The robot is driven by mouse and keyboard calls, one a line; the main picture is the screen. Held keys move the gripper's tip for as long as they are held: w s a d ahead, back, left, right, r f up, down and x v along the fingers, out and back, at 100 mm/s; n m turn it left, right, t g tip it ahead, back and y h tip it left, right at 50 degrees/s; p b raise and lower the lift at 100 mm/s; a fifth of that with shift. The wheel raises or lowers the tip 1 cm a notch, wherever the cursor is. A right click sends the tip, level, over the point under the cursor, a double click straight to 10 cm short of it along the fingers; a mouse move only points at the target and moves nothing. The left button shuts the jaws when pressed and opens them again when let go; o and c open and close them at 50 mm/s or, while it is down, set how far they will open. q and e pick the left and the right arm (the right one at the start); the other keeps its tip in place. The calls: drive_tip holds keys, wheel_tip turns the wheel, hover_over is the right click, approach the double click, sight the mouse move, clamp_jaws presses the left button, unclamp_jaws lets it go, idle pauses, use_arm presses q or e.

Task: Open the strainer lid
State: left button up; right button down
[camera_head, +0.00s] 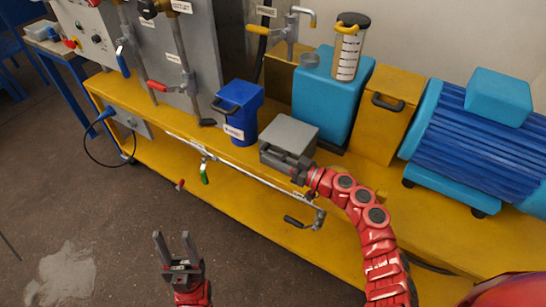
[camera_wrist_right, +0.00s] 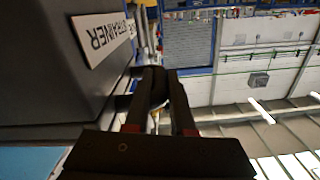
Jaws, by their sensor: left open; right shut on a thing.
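The strainer is a grey box (camera_head: 290,134) on the yellow bench in the middle of the head view. The right wrist view shows its dark side with a white STRAINER label (camera_wrist_right: 103,38). The strainer lid's top looks flat and down, though the seam is too small to make out. My right gripper (camera_head: 301,172) is at the front right of the box. In the right wrist view its fingers (camera_wrist_right: 158,88) are shut on a dark bar, apparently the lid handle, which is partly hidden. My left gripper (camera_head: 174,240) is open and empty, low in front of the bench.
A blue lidded box (camera_head: 238,112) stands left of the strainer. A teal tank (camera_head: 331,95) and a yellow block (camera_head: 388,115) stand behind it. A blue motor (camera_head: 472,140) is at right. A pipe with a green-handled valve (camera_head: 205,172) runs along the bench front.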

wheel_tip(320, 180, up, 10)
drive_tip(key=w+d+m+p, duration=0.2)
drive_tip(key=m+p, duration=0.5)
drive_tip(key=p, duration=1.3)
drive_tip(key=shift+w+r+p, duration=0.15)
drive_tip(key=shift+w+p, duration=0.1)
drive_tip(key=shift+p, duration=0.15)
